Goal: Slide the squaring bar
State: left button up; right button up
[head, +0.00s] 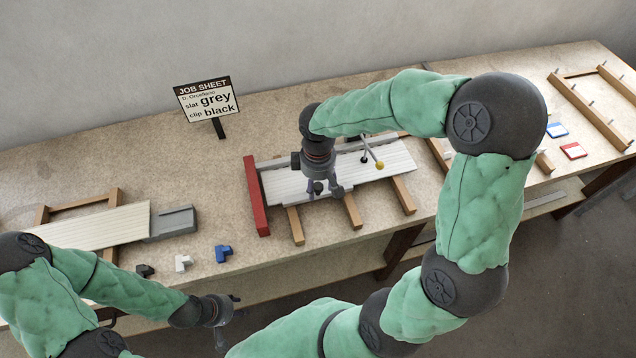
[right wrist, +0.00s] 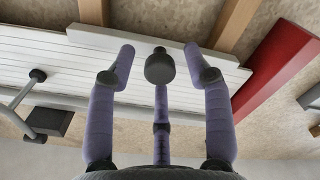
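A light grey bar (right wrist: 205,58), which I take for the squaring bar, lies along the near edge of the white slats (head: 385,163); its end shows at the front in the head view (head: 342,191). A dark round knob (right wrist: 160,68) stands on or just above it. My right gripper (right wrist: 165,62) points down over the bar, with two purple fingers on either side of the knob and a third behind. The fingers are spread, with gaps beside the knob. My left gripper (head: 229,318) is low at the front of the bench, fingers apart and empty.
A red block (head: 256,197) stands at the left end of the slats, also at right in the wrist view (right wrist: 275,70). Black, white (head: 182,262) and blue (head: 222,253) clips lie at front left.

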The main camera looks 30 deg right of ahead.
grip_shut()
jog(key=s, duration=0.2)
jog(key=s+a, duration=0.1)
jog(key=s, duration=0.4)
jog(key=shift+s+a+r+p, duration=0.1)
jog(key=shift+s+a+p, duration=0.1)
jog(key=shift+a+p, duration=0.15)
jog(key=shift+s+a, duration=0.15)
jog(key=shift+s, duration=0.45)
jog(key=shift+o, duration=0.8)
grip_release()
jog(key=shift+s, duration=0.1)
